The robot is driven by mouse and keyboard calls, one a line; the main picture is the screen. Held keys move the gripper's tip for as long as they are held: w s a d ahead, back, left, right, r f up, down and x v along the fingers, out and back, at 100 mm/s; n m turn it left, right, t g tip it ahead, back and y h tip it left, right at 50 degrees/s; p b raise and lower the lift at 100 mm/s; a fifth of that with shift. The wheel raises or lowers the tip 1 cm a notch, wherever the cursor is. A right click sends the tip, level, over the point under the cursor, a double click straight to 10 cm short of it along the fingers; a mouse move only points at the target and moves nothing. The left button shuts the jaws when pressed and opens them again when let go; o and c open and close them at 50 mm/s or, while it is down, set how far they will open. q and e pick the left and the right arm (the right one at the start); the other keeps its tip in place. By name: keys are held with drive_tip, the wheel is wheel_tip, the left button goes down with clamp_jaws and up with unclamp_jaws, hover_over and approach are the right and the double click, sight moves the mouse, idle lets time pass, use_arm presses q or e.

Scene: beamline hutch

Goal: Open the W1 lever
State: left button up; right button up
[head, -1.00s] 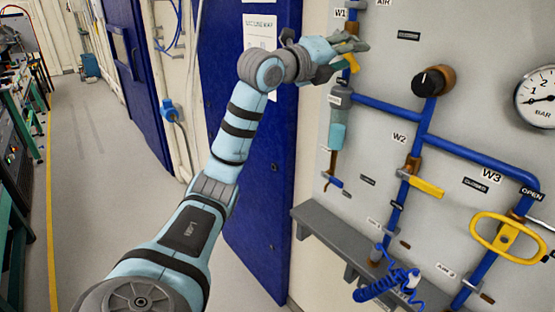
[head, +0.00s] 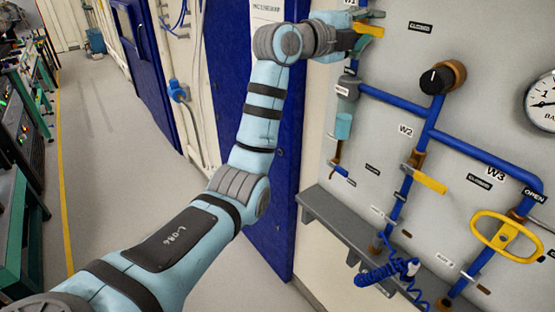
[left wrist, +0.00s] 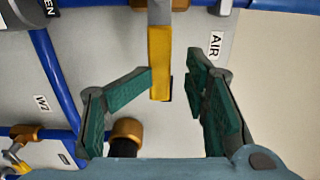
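The W1 lever (head: 370,31) is a yellow bar at the top of the panel in the head view, partly hidden by my left gripper (head: 358,34). In the left wrist view the lever (left wrist: 160,62) sticks out square to its blue pipe. Its end lies between the two green-padded fingers of my left gripper (left wrist: 171,82), which are spread open. The left pad looks close to the lever, and a gap shows on the right; I cannot tell whether it touches. The W1 label (head: 349,3) is cut by the top edge. My right gripper is not in view.
A CLOSED sign (head: 420,27) is right of the lever. Below are a black knob (head: 436,80), the yellow W2 lever (head: 430,183) and the yellow W3 handle (head: 506,236). A grey shelf (head: 345,225) juts out under the pipes.

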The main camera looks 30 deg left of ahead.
use_arm(q)
drive_tip(key=shift+b+v, duration=0.45)
drive_tip(key=shift+v, duration=0.3)
drive_tip(key=f+b+v, duration=0.1)
drive_tip(key=b+v, duration=0.3)
drive_tip(key=v, duration=0.8)
drive_tip(key=w+a+f+n+g+y, duration=0.1)
drive_tip(key=w+a+f+n+y, duration=0.1)
drive_tip(key=w+f+n, duration=0.65)
drive_tip(key=a+f+n+g+y, duration=0.1)
drive_tip(key=a+f+n+g, duration=0.1)
drive_tip(key=f, duration=1.6)
drive_tip(key=a+f+n+g+y, duration=0.2)
drive_tip(key=f+n, duration=0.2)
drive_tip(key=f, duration=1.5)
drive_tip(key=shift+w+a+f, duration=0.2)
drive_tip(key=shift+w+f, duration=0.15)
